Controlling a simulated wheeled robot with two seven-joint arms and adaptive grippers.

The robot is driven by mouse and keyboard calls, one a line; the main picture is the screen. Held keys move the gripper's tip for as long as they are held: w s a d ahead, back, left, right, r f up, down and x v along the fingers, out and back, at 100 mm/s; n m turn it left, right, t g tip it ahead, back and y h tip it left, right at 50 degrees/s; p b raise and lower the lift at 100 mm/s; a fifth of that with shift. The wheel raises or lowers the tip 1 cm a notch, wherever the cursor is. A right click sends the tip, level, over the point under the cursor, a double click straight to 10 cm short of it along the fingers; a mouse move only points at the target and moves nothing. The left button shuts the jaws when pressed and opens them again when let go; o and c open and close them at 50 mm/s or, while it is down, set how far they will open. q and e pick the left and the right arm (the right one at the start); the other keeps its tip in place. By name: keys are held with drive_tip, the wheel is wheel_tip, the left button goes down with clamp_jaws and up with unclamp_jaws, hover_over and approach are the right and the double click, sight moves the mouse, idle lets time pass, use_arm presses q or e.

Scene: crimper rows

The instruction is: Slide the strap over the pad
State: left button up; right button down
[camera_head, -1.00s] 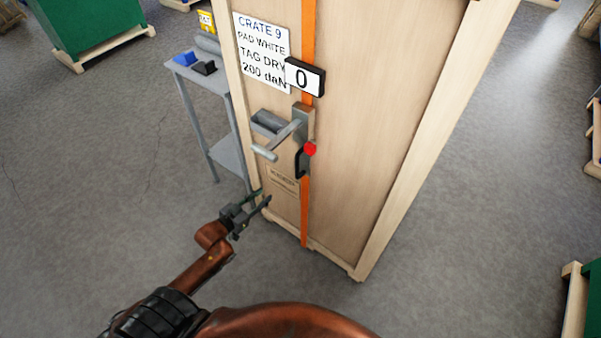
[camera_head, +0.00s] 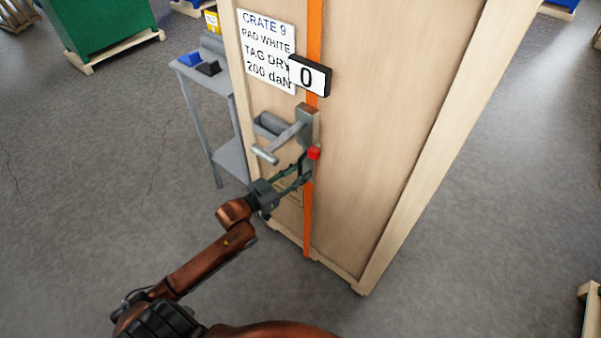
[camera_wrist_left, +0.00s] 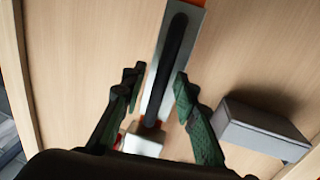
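An orange strap (camera_head: 308,228) runs down the face of the wooden crate (camera_head: 385,130). A metal tensioner (camera_head: 308,118) with a lever (camera_head: 285,138) and a red knob (camera_head: 314,153) sits on it. My left gripper (camera_head: 300,174) is at the tensioner's lower part, just below the knob. In the left wrist view, its fingers (camera_wrist_left: 157,82) are apart, one on each side of a black bar handle (camera_wrist_left: 171,60); I see gaps, so no grip shows. I cannot tell which object is the pad. My right gripper is out of view.
A grey side table (camera_head: 222,92) beside the crate holds a blue block (camera_head: 190,59) and a black block (camera_head: 208,68). A display (camera_head: 308,76) reading 0 and a label (camera_head: 266,48) saying "PAD WHITE" are on the crate.

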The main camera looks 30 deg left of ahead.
use_arm(q)
drive_tip(key=shift+w, duration=0.15)
drive_tip(key=shift+c, duration=0.5)
clamp_jaws()
drive_tip(key=shift+d, duration=0.1)
